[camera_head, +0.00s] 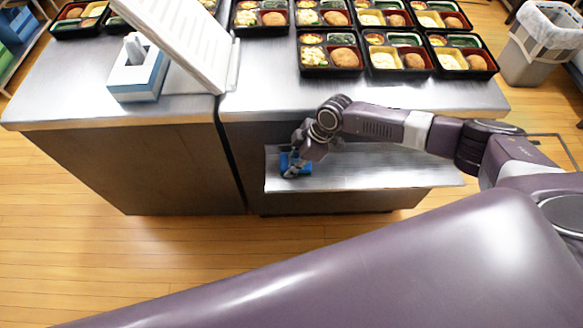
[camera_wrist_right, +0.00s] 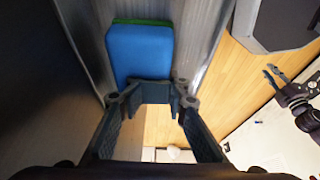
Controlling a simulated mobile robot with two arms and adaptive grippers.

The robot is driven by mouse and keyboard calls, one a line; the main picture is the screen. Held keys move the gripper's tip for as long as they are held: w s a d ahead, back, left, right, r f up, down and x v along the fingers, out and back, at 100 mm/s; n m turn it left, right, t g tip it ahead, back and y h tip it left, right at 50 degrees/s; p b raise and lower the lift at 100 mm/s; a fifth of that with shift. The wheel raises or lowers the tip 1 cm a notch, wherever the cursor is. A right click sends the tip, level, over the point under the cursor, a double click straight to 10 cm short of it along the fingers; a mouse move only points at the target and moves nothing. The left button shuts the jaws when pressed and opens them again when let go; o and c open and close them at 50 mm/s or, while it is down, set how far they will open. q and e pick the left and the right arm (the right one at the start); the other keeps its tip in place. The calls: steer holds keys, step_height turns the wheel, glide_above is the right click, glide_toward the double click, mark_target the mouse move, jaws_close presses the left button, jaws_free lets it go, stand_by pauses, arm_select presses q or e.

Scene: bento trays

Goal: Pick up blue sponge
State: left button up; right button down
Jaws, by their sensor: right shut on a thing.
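The blue sponge (camera_head: 284,163) is at the left end of the lower metal shelf, partly covered by my right gripper (camera_head: 292,167). In the right wrist view the sponge (camera_wrist_right: 140,50) shows a blue face and a thin green edge. Its near end lies at the fingertips of my right gripper (camera_wrist_right: 154,98), which is shut on it. I cannot tell whether the sponge is clear of the shelf. My left gripper (camera_wrist_right: 270,75) shows small at the right of the wrist view, with its fingers apart and nothing between them.
The lower shelf (camera_head: 400,170) is bare right of the sponge. Above it, the steel counter (camera_head: 270,95) carries several bento trays (camera_head: 328,68), a blue and white holder (camera_head: 138,88) and a tilted white panel (camera_head: 185,42). A grey bin (camera_head: 535,55) stands at the far right.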

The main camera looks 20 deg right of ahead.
steer(key=shift+d, duration=0.15)
step_height(320, 180, up, 20)
stand_by(0.4)
steer(key=shift+f, duration=0.1)
steer(key=c, duration=0.6)
jaws_free()
steer(key=shift+o, duration=0.2)
steer(key=shift+w, duration=0.1)
